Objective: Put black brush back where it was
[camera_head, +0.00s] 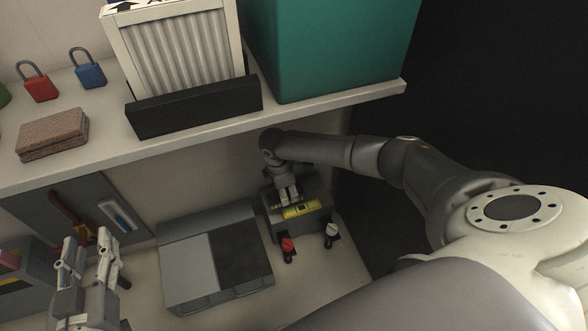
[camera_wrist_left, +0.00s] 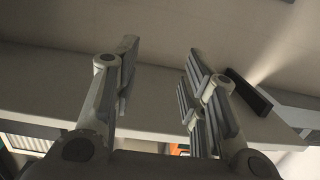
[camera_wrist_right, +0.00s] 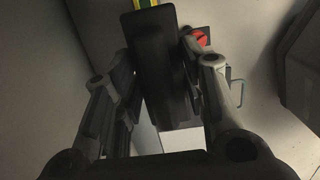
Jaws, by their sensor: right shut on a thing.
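My right gripper (camera_head: 289,196) reaches under the upper shelf, low over a small grey box at the back right. In the right wrist view, its fingers (camera_wrist_right: 158,85) are shut on a long black block-shaped thing (camera_wrist_right: 160,60), which I take to be the black brush. In the head view the brush is hidden or too small to make out. My left gripper (camera_head: 88,240) is open and empty at the lower left, and the left wrist view shows its fingers (camera_wrist_left: 155,85) wide apart with nothing between them.
The grey box (camera_head: 283,228) bears a yellow-green part (camera_head: 300,210); a red-topped switch (camera_head: 288,247) and a white-topped one (camera_head: 331,232) stand in front. A larger grey case (camera_head: 190,268) lies left. The shelf above (camera_head: 330,100) holds a teal bin (camera_head: 330,45), padlocks and a brown block.

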